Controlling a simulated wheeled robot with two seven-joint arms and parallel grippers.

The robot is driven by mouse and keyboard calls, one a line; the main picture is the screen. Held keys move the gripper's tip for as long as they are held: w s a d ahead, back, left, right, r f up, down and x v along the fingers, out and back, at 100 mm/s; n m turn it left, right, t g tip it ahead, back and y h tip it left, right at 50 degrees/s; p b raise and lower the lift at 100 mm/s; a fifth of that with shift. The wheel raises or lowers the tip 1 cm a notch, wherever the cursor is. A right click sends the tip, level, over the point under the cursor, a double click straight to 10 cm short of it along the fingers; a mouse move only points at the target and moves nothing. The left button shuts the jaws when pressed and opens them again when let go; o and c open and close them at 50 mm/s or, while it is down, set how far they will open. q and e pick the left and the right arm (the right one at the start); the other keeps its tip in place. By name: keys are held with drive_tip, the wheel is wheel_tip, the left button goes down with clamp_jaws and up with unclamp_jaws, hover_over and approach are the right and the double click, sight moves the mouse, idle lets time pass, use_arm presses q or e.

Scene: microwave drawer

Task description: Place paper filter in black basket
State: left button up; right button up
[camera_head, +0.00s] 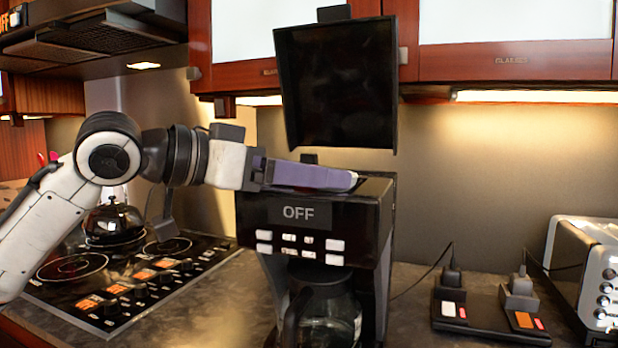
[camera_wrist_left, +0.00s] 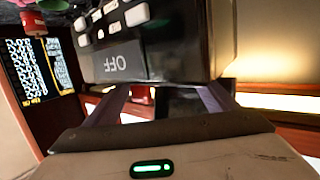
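The black coffee machine (camera_head: 315,215) stands on the counter with its lid (camera_head: 338,85) raised. Its front panel reads OFF; the panel shows upside down in the left wrist view (camera_wrist_left: 120,65). My left gripper (camera_head: 345,180), with purple fingers, reaches level over the machine's open top. In the left wrist view the fingers (camera_wrist_left: 165,92) are apart with background between them; their tips are hidden behind the machine's edge. A small pale edge shows at the fingertips in the head view; I cannot tell whether it is the paper filter. The black basket's inside is hidden. My right gripper is out of view.
A glass carafe (camera_head: 328,315) sits under the machine. A stove with a kettle (camera_head: 112,222) is at left. A power strip (camera_head: 490,315) and a toaster (camera_head: 588,270) are at right. Cabinets (camera_head: 515,62) hang above, close to the raised lid.

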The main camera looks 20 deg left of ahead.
use_arm(q)
drive_tip(key=v, duration=0.9)
drive_tip(key=shift+a+b, duration=0.3)
drive_tip(key=shift+b, duration=0.1)
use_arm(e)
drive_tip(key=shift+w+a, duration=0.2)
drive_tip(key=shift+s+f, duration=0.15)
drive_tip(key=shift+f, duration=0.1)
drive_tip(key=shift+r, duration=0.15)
